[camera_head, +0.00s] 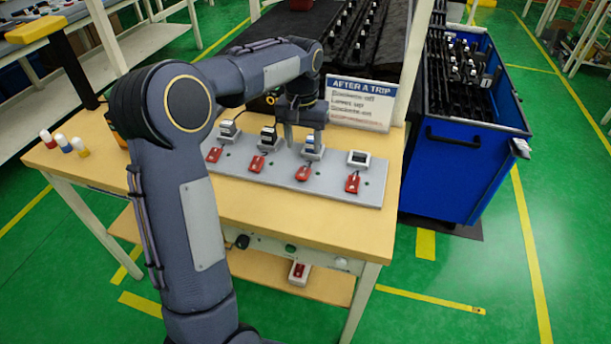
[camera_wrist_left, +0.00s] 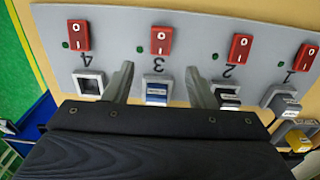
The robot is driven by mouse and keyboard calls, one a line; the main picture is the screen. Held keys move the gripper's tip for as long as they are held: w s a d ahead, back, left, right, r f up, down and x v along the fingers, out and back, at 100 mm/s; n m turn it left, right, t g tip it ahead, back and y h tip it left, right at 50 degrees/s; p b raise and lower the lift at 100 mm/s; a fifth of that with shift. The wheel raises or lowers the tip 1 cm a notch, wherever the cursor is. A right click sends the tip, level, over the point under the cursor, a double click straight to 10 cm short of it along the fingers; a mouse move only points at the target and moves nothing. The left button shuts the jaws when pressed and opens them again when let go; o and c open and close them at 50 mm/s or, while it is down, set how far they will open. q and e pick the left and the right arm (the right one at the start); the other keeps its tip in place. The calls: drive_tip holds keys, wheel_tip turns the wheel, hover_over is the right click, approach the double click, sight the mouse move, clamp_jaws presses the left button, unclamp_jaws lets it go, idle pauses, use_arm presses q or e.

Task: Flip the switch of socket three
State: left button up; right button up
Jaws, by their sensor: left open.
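A grey socket panel (camera_head: 235,163) lies on the wooden table, with a row of sockets and red rocker switches. In the left wrist view its numbers appear upside down, with 4 at left. The switch of socket three (camera_wrist_left: 161,37) is red with O and I marks; it also shows in the head view (camera_head: 304,173). Socket three holds a blue-and-grey plug (camera_wrist_left: 157,92). My left gripper (camera_wrist_left: 160,78) is open, its fingers on either side of that plug, with no clear contact visible. The head view shows it pointing down there (camera_head: 303,138). My right gripper is not in view.
Switch four (camera_wrist_left: 79,36) and switch two (camera_wrist_left: 239,48) flank switch three. Socket four (camera_head: 359,158) has no plug; its neighbours hold plugs. A sign (camera_head: 358,106) stands behind the panel. Coloured cylinders (camera_head: 65,143) stand at left. A blue cart (camera_head: 460,150) is to the right.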

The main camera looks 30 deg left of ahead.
sight(305, 170)
use_arm(q)
drive_tip(key=shift+w+f, duration=0.35)
drive_tip(key=shift+f, duration=0.4)
wheel_tip(305, 170, down, 7)
drive_tip(key=shift+f, duration=0.15)
